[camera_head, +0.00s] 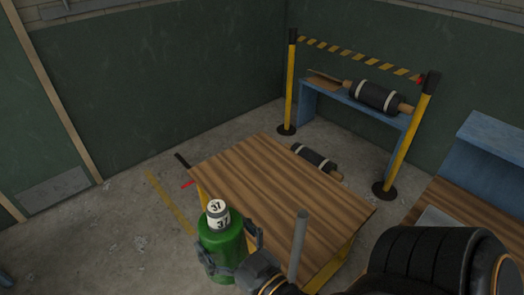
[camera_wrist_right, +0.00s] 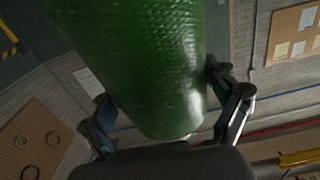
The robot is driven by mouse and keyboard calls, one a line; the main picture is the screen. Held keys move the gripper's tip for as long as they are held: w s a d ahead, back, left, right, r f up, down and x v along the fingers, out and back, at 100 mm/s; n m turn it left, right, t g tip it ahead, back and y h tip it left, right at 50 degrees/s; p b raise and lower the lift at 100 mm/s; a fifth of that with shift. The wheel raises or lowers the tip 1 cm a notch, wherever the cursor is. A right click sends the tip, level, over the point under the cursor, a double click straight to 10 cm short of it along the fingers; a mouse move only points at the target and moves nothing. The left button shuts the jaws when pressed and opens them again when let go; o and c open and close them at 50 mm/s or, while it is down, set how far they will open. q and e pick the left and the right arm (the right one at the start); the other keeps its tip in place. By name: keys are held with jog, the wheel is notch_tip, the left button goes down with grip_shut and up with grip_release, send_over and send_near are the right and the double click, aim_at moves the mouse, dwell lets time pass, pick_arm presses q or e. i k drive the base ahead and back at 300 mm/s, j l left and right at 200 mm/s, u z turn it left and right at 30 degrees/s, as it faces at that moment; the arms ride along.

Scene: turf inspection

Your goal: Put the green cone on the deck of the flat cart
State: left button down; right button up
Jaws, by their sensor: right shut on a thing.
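The green cone (camera_head: 222,250) has a white top marked 37 and stands roughly upright in my right gripper (camera_head: 232,258). That gripper is shut around it, with a finger on either side. In the right wrist view the green cone (camera_wrist_right: 150,60) fills the middle between the two fingers of my right gripper (camera_wrist_right: 168,112). The flat cart's brown plank deck (camera_head: 285,190) is bare. The cone shows against the deck's near left corner; its height above the deck is unclear. My left gripper is not in view.
A grey post (camera_head: 299,245) rises at the deck's near edge. Behind the cart, a dark roller (camera_head: 315,158) lies low. Yellow posts (camera_head: 290,85) with striped tape stand before a blue bench (camera_head: 350,97) holding another roller (camera_head: 375,96). Open floor (camera_head: 125,235) lies at the left.

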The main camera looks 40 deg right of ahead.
aim_at(276, 188)
jog(key=i, duration=1.75)
jog(key=i+z, duration=0.1)
jog(key=z, duration=0.3)
jog(key=i+z, duration=0.1)
jog(key=z, duration=0.3)
jog(key=i+z, duration=0.1)
jog(key=z, duration=0.3)
jog(key=j+z, duration=0.15)
jog(key=z, duration=1.15)
